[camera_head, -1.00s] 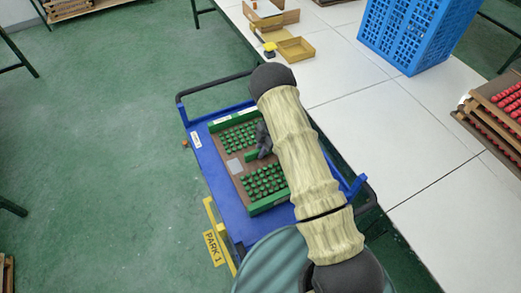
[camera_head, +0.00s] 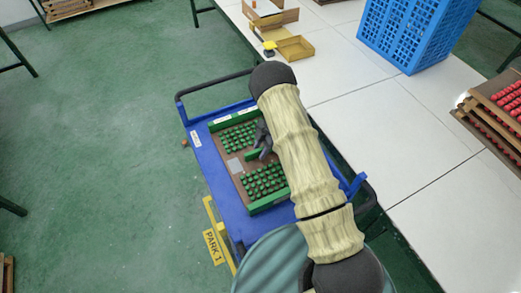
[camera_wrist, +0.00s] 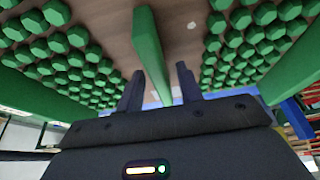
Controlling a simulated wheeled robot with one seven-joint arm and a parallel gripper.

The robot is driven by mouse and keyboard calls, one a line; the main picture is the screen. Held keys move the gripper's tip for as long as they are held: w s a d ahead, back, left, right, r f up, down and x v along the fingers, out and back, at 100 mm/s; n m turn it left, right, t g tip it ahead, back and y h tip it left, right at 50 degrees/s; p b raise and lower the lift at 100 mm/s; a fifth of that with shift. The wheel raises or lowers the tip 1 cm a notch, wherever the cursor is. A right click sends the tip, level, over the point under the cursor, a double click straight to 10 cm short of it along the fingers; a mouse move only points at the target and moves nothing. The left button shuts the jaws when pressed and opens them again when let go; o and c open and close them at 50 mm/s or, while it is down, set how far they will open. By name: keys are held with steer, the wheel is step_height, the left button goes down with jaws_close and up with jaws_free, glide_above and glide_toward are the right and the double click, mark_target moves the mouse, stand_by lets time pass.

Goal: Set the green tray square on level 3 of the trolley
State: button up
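The green tray (camera_head: 267,203) has green end walls, a brown floor and rows of green pieces. It lies on the blue top deck of the trolley (camera_head: 204,167), its edges looking about parallel to the deck's. In the wrist view a green bar (camera_wrist: 150,50) stands up from the tray's middle. My gripper (camera_head: 262,155) is over the middle of the tray. In the wrist view my gripper (camera_wrist: 160,83) has its two dark fingers apart, one on each side of the bar, with gaps showing. My arm hides the tray's right side. I cannot read a level number.
A black handle rail (camera_head: 210,84) rises at the trolley's far end. A yellow PARK 1 sign (camera_head: 214,247) stands at its near left. A white table (camera_head: 350,120) runs close along the right, bearing a blue crate (camera_head: 408,35). Green floor on the left is open.

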steer(key=b+v, duration=0.3)
steer(key=v, duration=0.8)
steer(key=shift+r, duration=0.2)
steer(key=shift+d, duration=0.1)
steer(key=w+r+m+t+y, duration=0.2)
steer(key=w+r+m+t, duration=0.4)
steer(key=r, duration=0.3)
steer(key=s+d+r+m+t+h, duration=0.3)
steer(key=d+r+m+t+h, duration=0.15)
steer(key=d+r+m, duration=0.2)
steer(key=s+m+g+h, duration=0.1)
steer(key=s+m+g, duration=0.5)
steer(key=s, duration=2.1)
steer(key=d+m, duration=0.1)
steer(key=m, duration=0.3)
